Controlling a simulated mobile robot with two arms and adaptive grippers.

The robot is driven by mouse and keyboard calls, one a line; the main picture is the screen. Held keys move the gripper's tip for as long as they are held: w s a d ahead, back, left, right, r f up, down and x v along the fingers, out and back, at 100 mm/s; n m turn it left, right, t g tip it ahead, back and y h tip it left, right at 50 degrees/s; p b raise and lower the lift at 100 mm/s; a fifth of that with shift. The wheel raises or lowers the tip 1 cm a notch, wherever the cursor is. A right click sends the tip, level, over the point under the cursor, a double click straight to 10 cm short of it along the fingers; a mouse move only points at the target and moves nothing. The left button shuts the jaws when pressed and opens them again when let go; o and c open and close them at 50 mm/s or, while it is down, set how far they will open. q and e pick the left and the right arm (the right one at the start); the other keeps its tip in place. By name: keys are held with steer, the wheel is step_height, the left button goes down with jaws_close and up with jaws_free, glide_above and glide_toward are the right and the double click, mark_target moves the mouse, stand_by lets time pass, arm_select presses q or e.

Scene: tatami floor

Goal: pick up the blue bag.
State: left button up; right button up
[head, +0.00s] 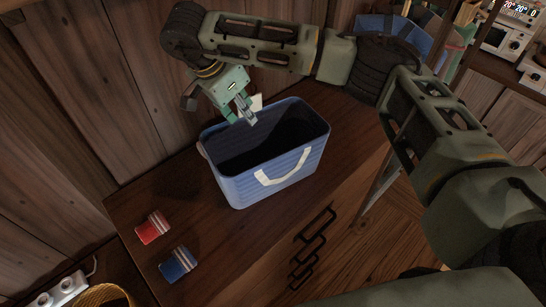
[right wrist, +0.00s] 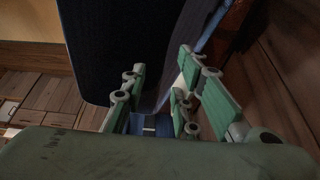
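The blue bag (head: 282,181) stands upright on a dark wooden cabinet top, its mouth open and dark inside. A white handle shows on its near side, and a bit of white shows behind the far rim. My right gripper (head: 246,116) points down at the bag's far rim, close to that white piece. In the right wrist view its green-padded fingers (right wrist: 165,98) stand apart, with the bag's dark blue side (right wrist: 120,50) filling the view beyond and partly between them. I cannot tell whether they touch it. My left gripper is not in view.
A red can-like item (head: 152,228) and a blue one (head: 178,264) lie on the cabinet top (head: 130,200) left of the bag. A wooden plank wall (head: 75,90) rises close behind. A wicker basket (head: 103,296) shows at the lower left edge.

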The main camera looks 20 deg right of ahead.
steer(key=p+x, duration=0.3)
steer(key=x, duration=0.2)
steer(key=shift+w+f, duration=0.2)
steer(key=shift+f, duration=0.1)
steer(key=shift+c, duration=0.5)
jaws_close()
steer(key=c, duration=0.5)
jaws_free()
steer(key=o, duration=0.6)
